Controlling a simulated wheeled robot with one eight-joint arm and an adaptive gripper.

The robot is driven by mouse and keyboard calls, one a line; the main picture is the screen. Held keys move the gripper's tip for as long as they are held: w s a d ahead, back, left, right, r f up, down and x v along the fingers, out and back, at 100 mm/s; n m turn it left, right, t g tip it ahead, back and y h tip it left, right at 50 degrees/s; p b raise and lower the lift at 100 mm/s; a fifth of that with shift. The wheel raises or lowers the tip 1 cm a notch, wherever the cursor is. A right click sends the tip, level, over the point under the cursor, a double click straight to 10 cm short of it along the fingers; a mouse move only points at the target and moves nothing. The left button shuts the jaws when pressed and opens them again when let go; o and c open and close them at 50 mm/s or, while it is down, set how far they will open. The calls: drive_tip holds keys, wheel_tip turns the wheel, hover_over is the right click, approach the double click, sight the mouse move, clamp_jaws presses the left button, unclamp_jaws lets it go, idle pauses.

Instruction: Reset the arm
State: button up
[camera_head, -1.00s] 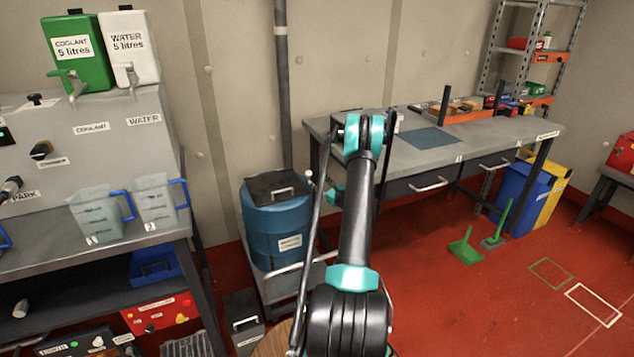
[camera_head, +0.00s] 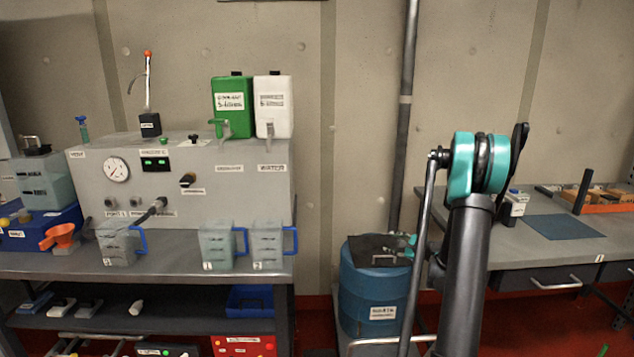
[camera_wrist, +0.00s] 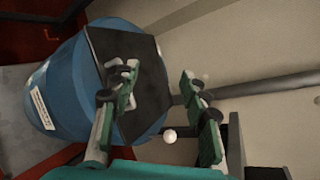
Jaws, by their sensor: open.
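My arm (camera_head: 468,250) rises at the right of the head view, with its elbow joint uppermost. My gripper (camera_wrist: 160,85) shows in the wrist view with its two green-padded fingers spread apart and nothing between them. The blue drum (camera_wrist: 68,85) with a black square lid (camera_wrist: 143,75) lies behind the fingers in that view. In the head view the blue drum (camera_head: 372,292) stands between the two benches, and my forearm and gripper are mostly hidden behind my upper arm, with small teal parts near the lid.
At left, a grey bench (camera_head: 40,264) holds a gauge panel (camera_head: 190,165), a green coolant tank (camera_head: 233,105), a white water tank (camera_head: 272,105) and several clear jugs (camera_head: 216,247). At right, a workbench (camera_head: 520,250) carries a blue mat (camera_head: 563,228). A vertical pipe (camera_head: 405,110) runs behind the drum.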

drive_tip(key=s+a+r+n+g+h, duration=0.1)
drive_tip(key=s+a+r+n+g, duration=0.15)
drive_tip(key=s+a+n, duration=0.5)
drive_tip(key=s+a+r+n+g, duration=0.1)
drive_tip(key=s+a+n+g, duration=0.25)
drive_tip(key=s, duration=0.75)
drive_tip(key=s+f+n+h, duration=0.1)
drive_tip(key=s+n, duration=0.2)
drive_tip(key=s, duration=0.5)
drive_tip(key=s+f+n+g+h, duration=0.1)
drive_tip(key=s+n+h, duration=0.1)
drive_tip(key=s, duration=0.6)
drive_tip(key=s+f+n+g+h, duration=0.1)
drive_tip(key=s+n+h, duration=0.1)
drive_tip(key=s+n, duration=0.2)
drive_tip(key=s, duration=0.3)
drive_tip(key=shift+s+d+f+n, duration=0.25)
drive_tip(key=shift+s+d+n, duration=0.05)
drive_tip(key=shift+s+d, duration=0.1)
drive_tip(key=shift+c, duration=0.2)
